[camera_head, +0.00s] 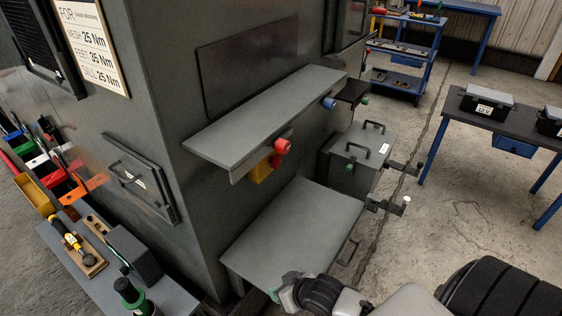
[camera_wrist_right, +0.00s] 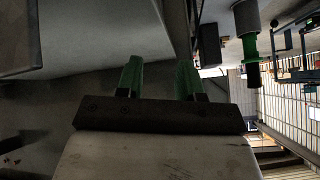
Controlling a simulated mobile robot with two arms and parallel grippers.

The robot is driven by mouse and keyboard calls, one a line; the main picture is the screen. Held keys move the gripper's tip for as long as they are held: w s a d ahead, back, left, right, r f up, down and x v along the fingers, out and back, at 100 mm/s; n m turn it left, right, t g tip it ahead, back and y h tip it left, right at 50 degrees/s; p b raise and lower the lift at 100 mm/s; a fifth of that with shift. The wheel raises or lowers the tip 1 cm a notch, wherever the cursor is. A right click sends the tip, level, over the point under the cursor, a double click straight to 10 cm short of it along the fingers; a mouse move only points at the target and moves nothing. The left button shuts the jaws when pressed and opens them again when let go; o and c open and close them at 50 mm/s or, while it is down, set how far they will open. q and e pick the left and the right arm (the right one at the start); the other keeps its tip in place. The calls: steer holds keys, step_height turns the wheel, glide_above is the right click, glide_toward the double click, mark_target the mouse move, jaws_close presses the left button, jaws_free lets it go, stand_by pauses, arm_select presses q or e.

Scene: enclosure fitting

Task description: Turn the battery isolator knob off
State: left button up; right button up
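A red knob (camera_head: 282,146) on a yellow body (camera_head: 262,170) sits under the front edge of the grey shelf on the cabinet; it looks like the battery isolator. How far it is turned cannot be told. My right gripper (camera_head: 282,290) is low at the bottom of the head view, by the near edge of the lower grey panel, well below and apart from the knob. In the right wrist view its two green fingers (camera_wrist_right: 160,80) stand apart with nothing between them. The knob cannot be made out in that view. My left gripper is not in view.
The shelf (camera_head: 265,115) juts out above the lower panel (camera_head: 290,235). A blue knob (camera_head: 329,103) is at the shelf's far end. A grey box (camera_head: 355,160) with handles stands behind the panel. A table (camera_head: 520,120) is at the right, with open floor between.

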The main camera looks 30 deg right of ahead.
steer(key=w+d+r+m+t+y, duration=0.2)
steer(key=w+d+r+t, duration=0.2)
steer(key=w+d+r, duration=0.35)
steer(key=m+t+y, duration=0.2)
steer(key=m+t, duration=0.1)
steer(key=t, duration=0.1)
glide_toward(280, 161)
steer(key=x, duration=0.9)
steer(key=shift+w, duration=0.4)
jaws_close()
